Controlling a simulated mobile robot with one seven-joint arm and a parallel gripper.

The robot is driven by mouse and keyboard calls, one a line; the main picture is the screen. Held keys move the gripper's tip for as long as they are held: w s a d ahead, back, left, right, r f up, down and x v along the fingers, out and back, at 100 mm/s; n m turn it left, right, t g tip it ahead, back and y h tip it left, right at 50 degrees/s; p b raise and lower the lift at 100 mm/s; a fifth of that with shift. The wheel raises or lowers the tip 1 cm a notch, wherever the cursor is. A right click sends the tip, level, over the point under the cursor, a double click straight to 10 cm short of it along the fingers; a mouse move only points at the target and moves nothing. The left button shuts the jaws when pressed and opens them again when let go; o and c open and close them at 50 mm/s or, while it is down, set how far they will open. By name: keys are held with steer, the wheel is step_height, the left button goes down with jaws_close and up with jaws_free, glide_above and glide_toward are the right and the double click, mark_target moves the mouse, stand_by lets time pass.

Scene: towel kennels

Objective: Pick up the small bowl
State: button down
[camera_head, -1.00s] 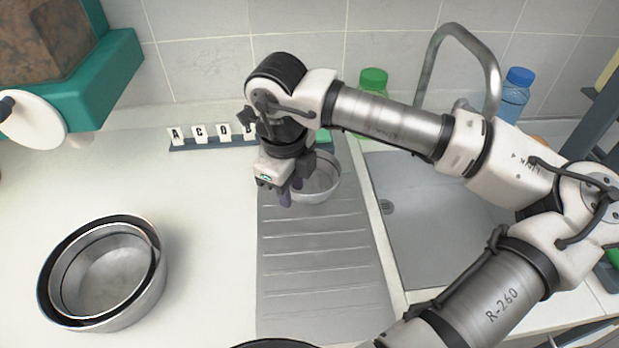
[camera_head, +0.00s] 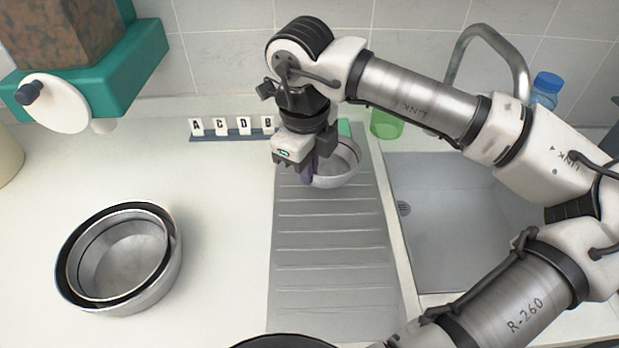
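My gripper (camera_head: 309,175) points down at the bowl's left rim. The gripper hides the bowl's left side. The bowl seems to rest on the drainboard, with no gap visible beneath it.
Larger nested metal bowls (camera_head: 120,258) stand on the counter at left. A letter rack (camera_head: 232,130) and a green bottle (camera_head: 385,122) stand behind the gripper. The sink (camera_head: 450,220) and curved tap (camera_head: 490,55) are at right. A dark round rim (camera_head: 285,342) shows at the bottom edge.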

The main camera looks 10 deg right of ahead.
step_height(320, 180, up, 16)
steer(key=b, duration=0.1)
steer(key=shift+r, duration=0.25)
steer(key=shift+a, duration=0.1)
